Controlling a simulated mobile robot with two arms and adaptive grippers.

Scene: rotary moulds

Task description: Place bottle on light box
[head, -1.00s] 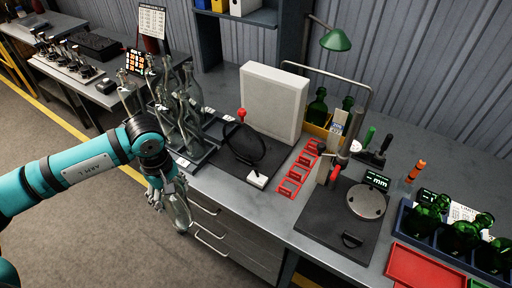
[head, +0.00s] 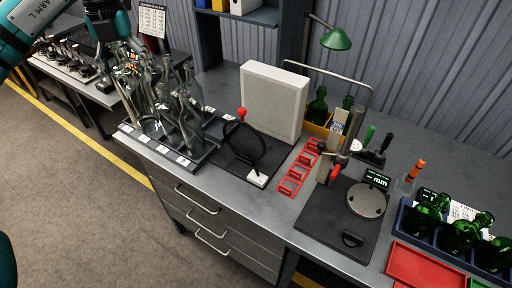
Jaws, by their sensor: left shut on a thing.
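The light box (head: 272,102) is a pale upright panel near the back of the bench, its face plain and bare. Several clear glass bottles (head: 188,125) stand close together in a dark tray (head: 190,162) at the bench's left end. My left gripper (head: 106,30) is at the upper left, in front of the far bench and up and left of the tray. It is shut on a clear bottle, which overlaps the other glass, so its outline is hard to separate. My right gripper is not in view.
A black ring stand (head: 245,145) with a red knob stands before the light box. Red frames (head: 293,180), a gauge stand (head: 345,215) and a crate of green bottles (head: 460,235) are to the right. A green lamp (head: 336,40) hangs behind.

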